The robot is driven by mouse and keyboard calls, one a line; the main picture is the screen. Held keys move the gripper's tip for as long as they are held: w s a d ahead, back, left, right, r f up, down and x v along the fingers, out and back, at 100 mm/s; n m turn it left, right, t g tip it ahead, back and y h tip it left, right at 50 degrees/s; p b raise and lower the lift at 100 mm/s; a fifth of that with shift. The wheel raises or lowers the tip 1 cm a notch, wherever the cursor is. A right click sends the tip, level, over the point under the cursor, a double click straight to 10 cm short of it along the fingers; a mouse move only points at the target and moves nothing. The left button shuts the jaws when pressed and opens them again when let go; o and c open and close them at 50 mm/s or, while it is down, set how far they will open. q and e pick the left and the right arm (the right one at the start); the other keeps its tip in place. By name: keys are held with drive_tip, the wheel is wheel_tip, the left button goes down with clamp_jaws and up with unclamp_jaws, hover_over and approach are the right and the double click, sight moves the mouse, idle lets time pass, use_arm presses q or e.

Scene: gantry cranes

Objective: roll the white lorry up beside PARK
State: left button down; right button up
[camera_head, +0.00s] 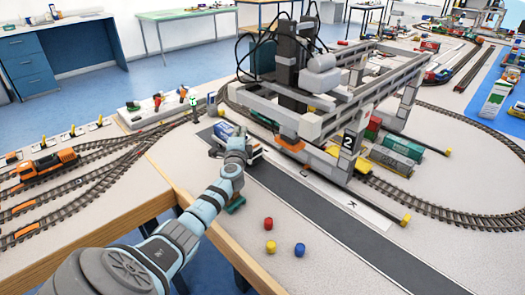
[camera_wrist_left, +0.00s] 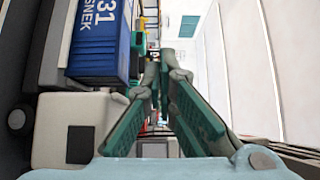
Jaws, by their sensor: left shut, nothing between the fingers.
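The white lorry shows in the head view as a white cab (camera_head: 253,151) with a blue container (camera_head: 222,130) behind it. It stands at the far end of the dark road strip. In the left wrist view the blue container (camera_wrist_left: 100,42) with white lettering and the white cab (camera_wrist_left: 75,130) fill the left side. My left gripper (camera_head: 237,135) is at the lorry's near side and hides part of it. Its green fingers (camera_wrist_left: 160,72) are shut and empty, beside the lorry; I cannot tell whether they touch it. I cannot read PARK; one dark letter (camera_head: 350,204) shows beside the road.
A grey gantry crane marked 2 (camera_head: 348,143) stands over the tracks just right of the road. Red, yellow and blue pegs (camera_head: 270,246) stand left of the road. An orange locomotive (camera_head: 50,163) is on the left tracks. The road strip (camera_head: 340,230) is clear towards the front.

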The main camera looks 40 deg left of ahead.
use_arm(q)
drive_tip(key=p, duration=0.3)
hover_over(262, 149)
drive_tip(key=d+v, duration=0.1)
drive_tip(key=v, duration=0.5)
drive_tip(key=f+b, duration=0.1)
drive_tip(key=f, duration=0.1)
drive_tip(key=f+b, duration=0.2)
drive_tip(key=f, duration=0.1)
drive_tip(key=shift+w+a+b, duration=0.15)
drive_tip(key=shift+w+b, duration=0.1)
drive_tip(key=shift+b, duration=0.05)
drive_tip(key=shift+a+f, duration=0.15)
drive_tip(key=shift+f, duration=0.1)
drive_tip(key=shift+a+r, duration=0.2)
drive_tip(key=shift+a, duration=0.2)
use_arm(e)
drive_tip(key=shift+w+d+r, duration=0.1)
drive_tip(key=shift+w+d, duration=0.05)
drive_tip(key=shift+d, duration=0.3)
